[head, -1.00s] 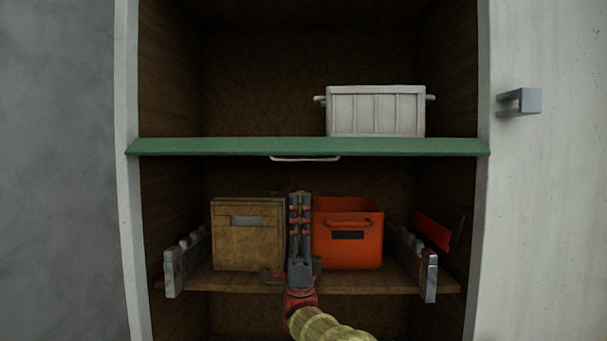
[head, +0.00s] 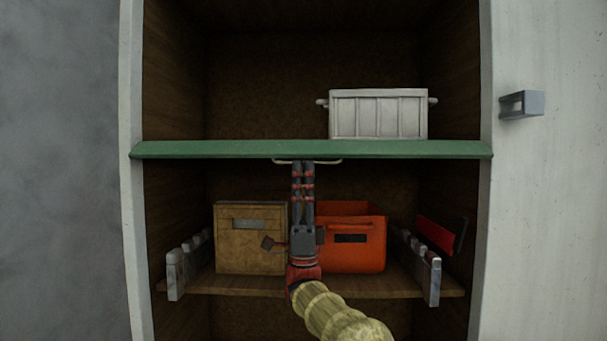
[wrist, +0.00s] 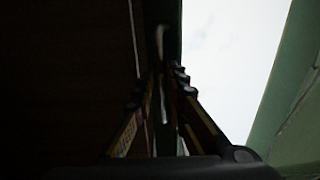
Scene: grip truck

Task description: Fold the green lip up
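The green lip (head: 230,150) runs across the front of the cabinet as a long narrow strip at upper-shelf height. A thin pale handle (head: 328,161) hangs under its middle. My gripper (head: 303,165) points up, with its tips at the handle just below the lip. The fingers are close together with nothing clearly held between them; contact with the handle is unclear. In the dark wrist view, the fingers (wrist: 166,74) converge towards a pale curved piece of the handle (wrist: 160,40). A green surface (wrist: 300,105) shows at the right.
A white crate (head: 378,114) stands on the upper shelf, right of centre. A wooden box (head: 250,250) and an orange bin (head: 355,255) stand on the lower shelf (head: 400,285) behind my gripper. Metal brackets (head: 175,274) (head: 433,280) stick out at both sides.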

